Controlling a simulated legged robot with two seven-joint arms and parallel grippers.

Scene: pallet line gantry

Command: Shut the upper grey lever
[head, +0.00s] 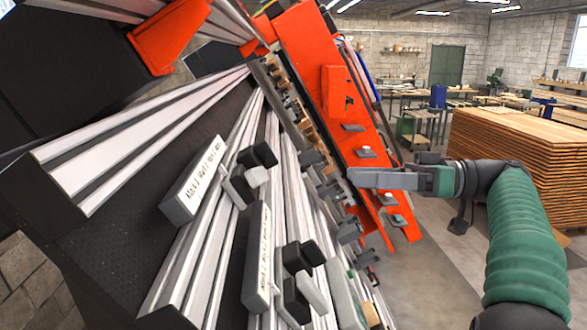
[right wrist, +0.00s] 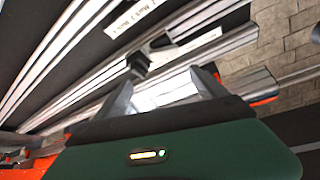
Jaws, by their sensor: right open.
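In the head view, a labelled grey block (head: 195,180) sits on the aluminium rails with black knobs (head: 258,155) and a small light grey lever (head: 257,177) at its right end. A second labelled block (head: 258,262) lies below it, with black knobs (head: 303,257) and a longer grey lever (head: 313,292). The upper one appears to be the upper grey lever; its exact angle is hard to tell. My right gripper (head: 352,178) is open and empty, to the right of the upper lever and apart from it. In the right wrist view, its fingers (right wrist: 165,88) spread before the rails. My left gripper is not in view.
An orange beam (head: 335,100) with small grey plates runs behind my right gripper. An orange bracket (head: 168,38) stands at the upper left. A stack of wooden boards (head: 505,150) is at the right. Open floor lies between the stack and the rails.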

